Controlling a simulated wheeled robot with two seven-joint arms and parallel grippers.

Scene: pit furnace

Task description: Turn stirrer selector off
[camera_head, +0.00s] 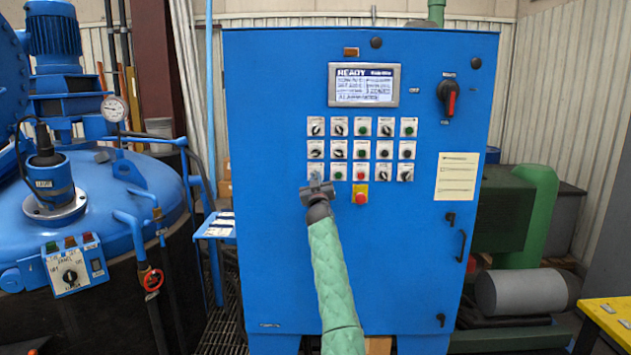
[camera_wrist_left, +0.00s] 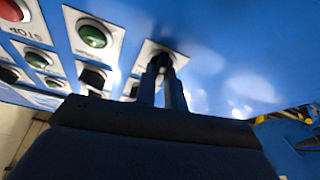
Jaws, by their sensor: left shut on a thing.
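The stirrer selector (camera_wrist_left: 163,60) is a black knob on a white plate; I take it to be the one at my left gripper, as its label is not readable. In the head view it sits at the lower left corner of the button grid on the blue control cabinet (camera_head: 270,260), mostly hidden by the gripper. My left gripper (camera_head: 316,182) reaches up to the panel there. In the left wrist view the gripper's two fingers (camera_wrist_left: 163,88) are closed around the knob. The knob's pointer direction is hidden. My right gripper is in neither view.
Green buttons (camera_wrist_left: 94,36) and other selectors sit close beside the held knob. A red emergency button (camera_head: 361,197) on a yellow plate is just right of the gripper. A display (camera_head: 364,85) is above, and a red-handled main switch (camera_head: 450,98) is at upper right.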

